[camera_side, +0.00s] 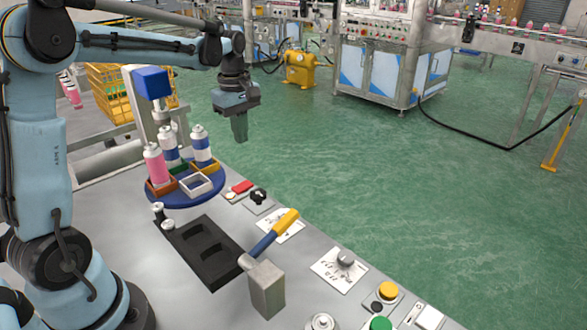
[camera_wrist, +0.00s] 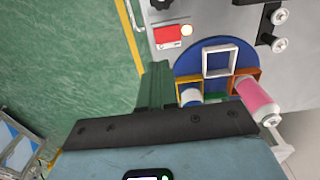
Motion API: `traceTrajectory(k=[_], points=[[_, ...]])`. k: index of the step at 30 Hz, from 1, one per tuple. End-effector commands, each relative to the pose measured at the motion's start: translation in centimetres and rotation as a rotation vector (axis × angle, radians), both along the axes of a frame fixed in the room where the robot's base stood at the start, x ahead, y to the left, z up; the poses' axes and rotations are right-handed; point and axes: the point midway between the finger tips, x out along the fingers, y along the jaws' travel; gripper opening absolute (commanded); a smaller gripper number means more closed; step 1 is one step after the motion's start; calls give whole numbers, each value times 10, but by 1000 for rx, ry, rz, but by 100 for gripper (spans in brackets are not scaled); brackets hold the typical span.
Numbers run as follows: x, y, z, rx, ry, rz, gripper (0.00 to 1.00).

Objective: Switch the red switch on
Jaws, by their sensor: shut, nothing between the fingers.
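The red switch (camera_side: 242,186) sits on a light plate on the grey table, just right of the blue round table. In the wrist view the red switch (camera_wrist: 166,36) is near the top, beside a small pale round lamp (camera_wrist: 187,30). My gripper (camera_side: 240,138) points down in the air above and behind the switch, apart from it. Its fingers are shut together and empty. In the wrist view my gripper (camera_wrist: 158,68) shows below the switch with floor beside it. I cannot tell the switch's setting.
A blue turntable (camera_side: 207,196) carries a pink can (camera_side: 156,165) and two blue-and-white cans in coloured holders, under a blue press head (camera_side: 150,82). A lever with a yellow-ended handle (camera_side: 286,222), a black knob (camera_side: 258,196) and a black tray (camera_side: 183,250) stand nearby. The air above the switch is clear.

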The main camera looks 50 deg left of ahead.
Motion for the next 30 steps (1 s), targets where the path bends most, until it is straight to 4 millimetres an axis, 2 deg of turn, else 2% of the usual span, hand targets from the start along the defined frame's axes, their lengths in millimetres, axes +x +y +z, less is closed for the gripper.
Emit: traceTrajectory(k=[12,18,24,30], points=[[2,0,-71,0,0,-1,0],[3,0,-101,0,-1,-1,0],[3,0,-118,0,-1,-1,0],[3,0,-121,0,-2,-1,0]])
